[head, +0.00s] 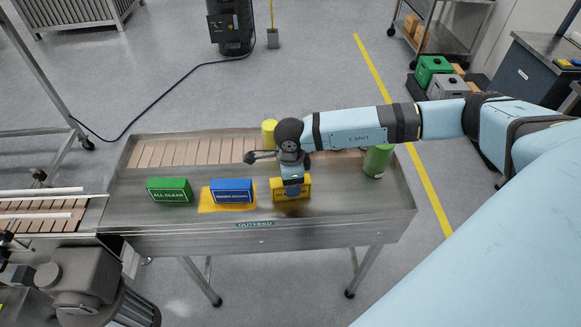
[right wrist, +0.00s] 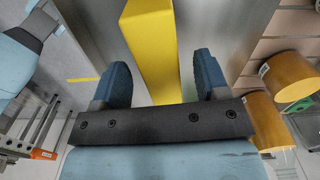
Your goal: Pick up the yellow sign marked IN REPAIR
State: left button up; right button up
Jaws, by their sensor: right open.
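The yellow sign (head: 277,190) stands on the steel table, the rightmost of three signs; its lettering is partly hidden by my gripper. My right gripper (head: 293,189) reaches down over it from above. In the right wrist view, the yellow sign (right wrist: 150,45) shows as a long yellow block between the two blue fingers of my open right gripper (right wrist: 163,78). Gaps show beside the fingers, and I see no grip on it. My left gripper is not in view.
A blue sign (head: 232,185) stands on a yellow patch (head: 228,207), left of the yellow sign. A green ALL CLEAR sign (head: 169,190) is further left. A yellow cylinder (head: 269,133) and a green cylinder (head: 377,160) stand behind and right. The table's front rim (head: 340,228) is clear.

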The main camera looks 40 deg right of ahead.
notch_tip(320, 180, down, 4)
jog(key=shift+f+p, duration=0.1)
jog(key=shift+p, duration=0.25)
jog(key=c, duration=1)
jog(key=shift+c, duration=0.2)
